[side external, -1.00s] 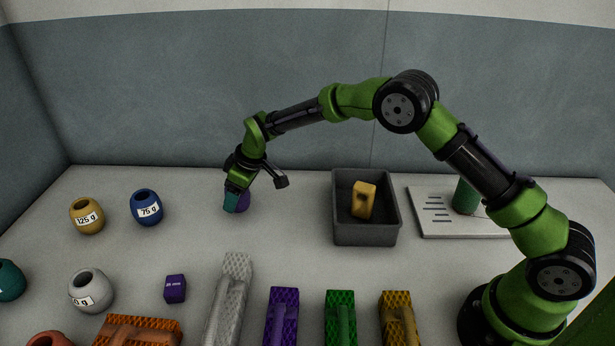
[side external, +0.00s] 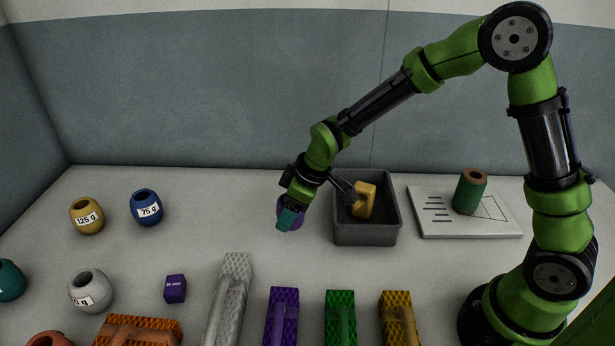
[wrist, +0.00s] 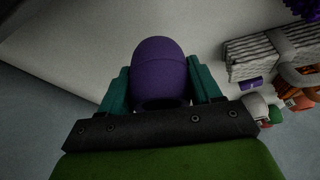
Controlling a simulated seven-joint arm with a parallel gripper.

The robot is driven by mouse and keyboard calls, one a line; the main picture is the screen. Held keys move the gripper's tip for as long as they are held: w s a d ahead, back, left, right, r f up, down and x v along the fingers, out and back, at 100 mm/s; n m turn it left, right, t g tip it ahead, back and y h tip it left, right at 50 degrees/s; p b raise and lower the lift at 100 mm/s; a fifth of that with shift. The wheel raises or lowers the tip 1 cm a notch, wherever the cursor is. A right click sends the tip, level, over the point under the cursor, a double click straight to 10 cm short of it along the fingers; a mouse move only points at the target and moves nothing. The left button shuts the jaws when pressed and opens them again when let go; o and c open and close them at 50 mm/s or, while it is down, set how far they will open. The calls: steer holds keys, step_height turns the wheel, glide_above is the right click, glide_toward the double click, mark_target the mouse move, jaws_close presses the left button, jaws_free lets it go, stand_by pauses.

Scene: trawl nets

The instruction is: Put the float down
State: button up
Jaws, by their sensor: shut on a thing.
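My gripper (side external: 290,215) is shut on a purple float (side external: 281,207) and holds it up, just left of the dark grey bin. In the wrist view the rounded purple float (wrist: 160,65) sits between the two teal fingers of my gripper (wrist: 160,88). The fingers hide part of the float in the side view. Other floats stand on the table at the left: a yellow one marked 125 g (side external: 87,216), a blue one marked 75 g (side external: 146,208), a grey one (side external: 91,291) and a teal one (side external: 9,281) cut by the picture edge.
The dark grey bin (side external: 365,238) holds a yellow block (side external: 363,200). A white board (side external: 465,229) bears a green cylinder (side external: 469,193). Net pieces in grey (side external: 228,300), purple (side external: 282,315), green (side external: 340,315) and yellow (side external: 398,315) lie in front. A small purple block (side external: 175,289) stands left.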

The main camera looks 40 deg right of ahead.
step_height(320, 180, up, 2)
steer(key=s+a+n, duration=0.2)
steer(key=s, duration=0.1)
steer(key=shift+y, duration=0.4)
steer(key=shift+w+a+f, duration=0.1)
steer(key=shift+f, duration=1.7)
steer(key=shift+a+f, duration=0.1)
steer(key=shift+f, duration=1.65)
steer(key=shift+f, duration=0.1)
steer(key=o, duration=1)
steer(key=shift+o, duration=0.2)
